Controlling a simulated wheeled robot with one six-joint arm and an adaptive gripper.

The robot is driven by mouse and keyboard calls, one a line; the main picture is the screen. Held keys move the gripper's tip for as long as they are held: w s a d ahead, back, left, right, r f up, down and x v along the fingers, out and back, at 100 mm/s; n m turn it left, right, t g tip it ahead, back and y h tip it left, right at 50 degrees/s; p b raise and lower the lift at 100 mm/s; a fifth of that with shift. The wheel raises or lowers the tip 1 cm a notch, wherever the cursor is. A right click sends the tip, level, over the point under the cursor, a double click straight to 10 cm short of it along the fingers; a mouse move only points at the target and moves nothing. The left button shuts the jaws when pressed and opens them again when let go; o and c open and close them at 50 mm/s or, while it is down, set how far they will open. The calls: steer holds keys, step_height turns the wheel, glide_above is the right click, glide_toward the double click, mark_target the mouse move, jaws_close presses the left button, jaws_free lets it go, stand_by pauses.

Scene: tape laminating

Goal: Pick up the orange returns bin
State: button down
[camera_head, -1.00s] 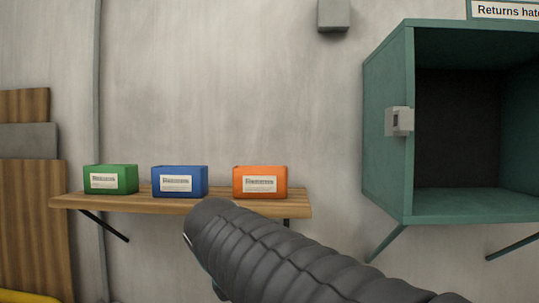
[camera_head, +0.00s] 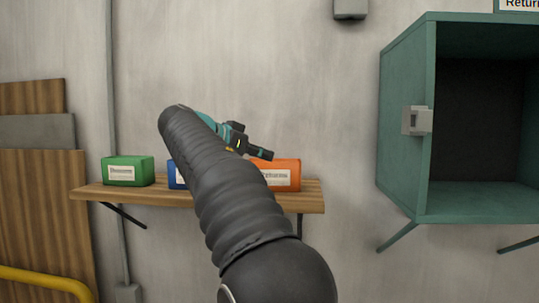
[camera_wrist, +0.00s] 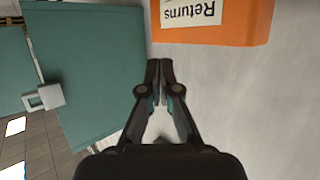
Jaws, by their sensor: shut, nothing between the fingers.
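The orange returns bin (camera_head: 284,175) stands on the wooden wall shelf (camera_head: 314,195), partly hidden by my arm and gripper in the head view. In the wrist view the orange bin (camera_wrist: 235,25) is at the top, with its white "Returns" label upside down. My gripper (camera_head: 266,155) is in front of the bin's upper left part in the head view. In the wrist view my gripper (camera_wrist: 160,70) has its fingertips together with nothing between them, just below the bin's edge in the picture. Whether the fingers touch the bin is not clear.
A green bin (camera_head: 128,170) stands at the shelf's left, and a blue bin (camera_head: 176,177) is mostly hidden behind my arm. An open teal hatch box (camera_head: 405,180) is on the wall at right. Wooden boards (camera_head: 40,200) and a yellow rail (camera_head: 45,280) are at left.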

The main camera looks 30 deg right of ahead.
glide_above(284, 175)
steer(key=d, duration=0.3)
steer(key=shift+s+a+f, duration=0.15)
steer(key=shift+s+f, duration=0.3)
steer(key=shift+f, duration=0.45)
